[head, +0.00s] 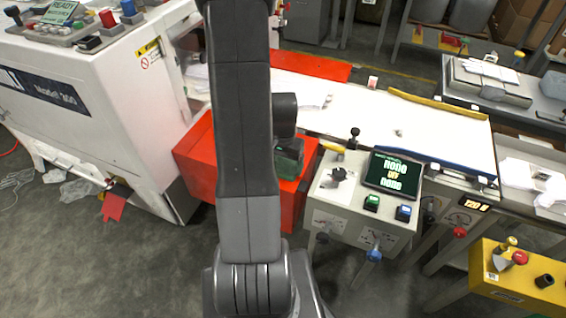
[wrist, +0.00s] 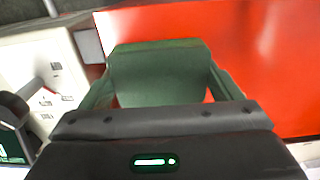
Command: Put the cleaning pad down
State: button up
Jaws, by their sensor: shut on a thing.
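The cleaning pad (wrist: 160,72) looks like a green block in the wrist view. My gripper (wrist: 160,90) is shut on it, with one green finger at each side. A red surface fills the view behind the pad. In the head view, a dark green shape (head: 289,160) shows just right of my arm, over the red box-like unit (head: 195,160). I cannot tell there which part is pad and which is gripper. My arm hides much of that area. Whether the pad touches the red surface is unclear.
A control box (head: 360,200) with a screen, knobs and buttons stands close to the right of my gripper. A white belt table (head: 350,105) lies behind. A white machine (head: 90,100) stands at left. A yellow box (head: 515,280) is at lower right.

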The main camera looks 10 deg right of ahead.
aim_at(283, 164)
jog(key=shift+f, duration=0.1)
jog(key=shift+f, duration=0.15)
jog(key=o, duration=0.7)
notch_tip(283, 164, up, 13)
jog(key=shift+f, duration=0.2)
jog(key=shift+f, duration=0.1)
notch_tip(283, 164, down, 12)
jog(key=shift+r, duration=0.85)
